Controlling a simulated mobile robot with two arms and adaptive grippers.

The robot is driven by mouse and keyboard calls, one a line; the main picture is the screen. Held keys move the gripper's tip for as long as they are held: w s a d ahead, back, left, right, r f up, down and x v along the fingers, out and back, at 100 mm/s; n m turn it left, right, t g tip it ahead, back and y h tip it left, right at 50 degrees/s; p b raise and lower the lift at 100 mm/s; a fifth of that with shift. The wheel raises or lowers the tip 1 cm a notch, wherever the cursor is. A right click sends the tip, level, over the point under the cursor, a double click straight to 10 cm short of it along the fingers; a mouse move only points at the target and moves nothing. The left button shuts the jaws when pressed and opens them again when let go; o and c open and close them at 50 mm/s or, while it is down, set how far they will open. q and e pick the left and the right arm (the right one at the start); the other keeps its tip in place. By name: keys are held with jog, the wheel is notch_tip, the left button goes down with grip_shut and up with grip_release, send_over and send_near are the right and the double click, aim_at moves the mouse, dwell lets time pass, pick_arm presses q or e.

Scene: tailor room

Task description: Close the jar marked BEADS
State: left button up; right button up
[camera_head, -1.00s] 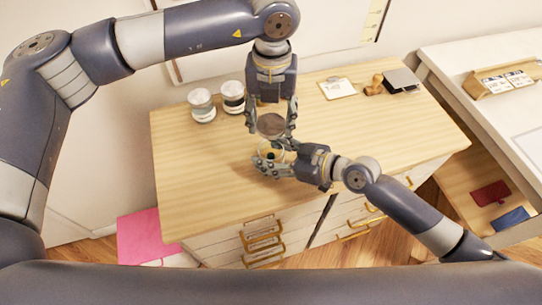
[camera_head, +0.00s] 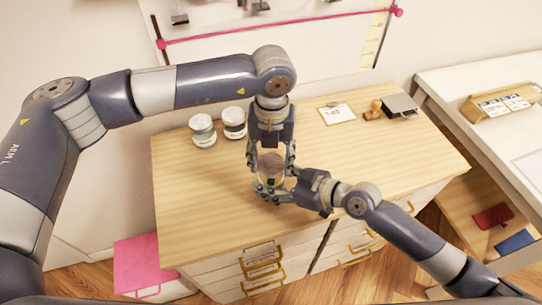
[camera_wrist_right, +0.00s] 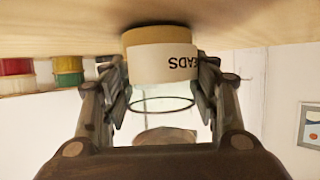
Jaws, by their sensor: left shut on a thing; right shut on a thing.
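The glass jar (camera_head: 269,184) stands upright on the wooden table top. In the right wrist view the jar (camera_wrist_right: 160,66) appears upside down, its pale label showing "EADS" and its rim a thin ring. My right gripper (camera_head: 271,192) is shut around the jar low down, with fingers on both sides. My left gripper (camera_head: 271,160) points straight down and is shut on the round brownish lid (camera_head: 271,161). The lid (camera_wrist_right: 165,135) is over the jar's mouth, with a small gap between it and the rim in the right wrist view. The fingers partly hide the jar in the head view.
A card (camera_head: 337,113), a wooden stamp (camera_head: 373,110) and a grey block (camera_head: 400,105) lie at the back right. The table's left and right parts are clear.

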aim_at(269, 163)
pick_arm(q)
jog(key=shift+f, duration=0.1)
jog(key=shift+f, duration=0.8)
jog(key=shift+f, duration=0.5)
jog(key=shift+a+f, duration=0.2)
jog(key=shift+f, duration=0.3)
dwell(0.4)
jog(key=shift+r+y, duration=0.4)
jog(key=shift+y, duration=0.1)
jog(key=shift+c, duration=0.6)
jog(key=shift+c, duration=0.2)
jog(key=shift+a, duration=0.15)
jog(key=shift+r+h, duration=0.2)
jog(key=shift+h, duration=0.2)
